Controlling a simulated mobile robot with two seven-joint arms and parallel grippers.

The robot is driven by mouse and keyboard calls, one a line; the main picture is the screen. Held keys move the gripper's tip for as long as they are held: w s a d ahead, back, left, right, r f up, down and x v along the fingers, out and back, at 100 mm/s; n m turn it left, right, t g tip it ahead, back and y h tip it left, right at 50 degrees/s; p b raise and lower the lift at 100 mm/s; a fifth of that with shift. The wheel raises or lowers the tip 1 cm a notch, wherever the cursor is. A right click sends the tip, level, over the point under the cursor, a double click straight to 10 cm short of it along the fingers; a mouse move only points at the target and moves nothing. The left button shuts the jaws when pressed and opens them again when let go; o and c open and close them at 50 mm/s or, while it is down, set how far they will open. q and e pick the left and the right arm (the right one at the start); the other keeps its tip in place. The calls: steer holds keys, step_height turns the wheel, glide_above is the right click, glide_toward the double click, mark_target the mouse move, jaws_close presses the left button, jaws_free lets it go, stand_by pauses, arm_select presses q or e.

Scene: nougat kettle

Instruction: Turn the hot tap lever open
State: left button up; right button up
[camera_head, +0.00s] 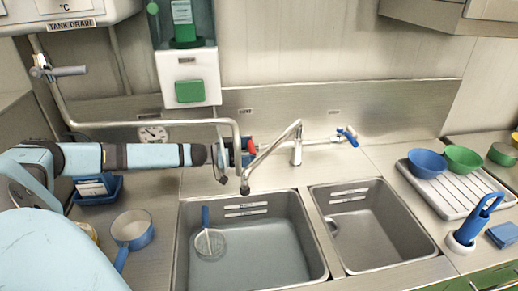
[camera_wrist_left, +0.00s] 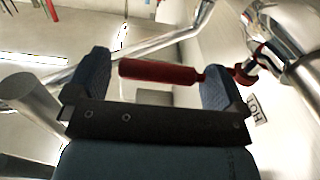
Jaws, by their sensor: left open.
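The hot tap lever (camera_wrist_left: 160,70) is a red handle. In the left wrist view it lies crosswise between the blue finger pads of my left gripper (camera_wrist_left: 155,75), its right end running to a metal tap body (camera_wrist_left: 283,35). A small red part of the lever (camera_head: 251,146) shows in the head view beside my left gripper (camera_head: 235,154), under the HOT label; the rest is hidden. My left gripper is open around the lever, and I cannot tell whether either pad touches it. My right gripper is not in view.
A metal spout (camera_head: 272,156) arches beside the gripper, and a bent pipe (camera_head: 150,124) passes close above my arm. A blue-levered tap (camera_head: 347,136) is to the right. Two sinks lie below; the left one (camera_head: 317,262) holds a strainer. A blue pan (camera_head: 133,230) stands left of it.

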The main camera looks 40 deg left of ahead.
arm_select(q)
steer(key=shift+x, duration=1.95)
steer(key=shift+c, duration=0.5)
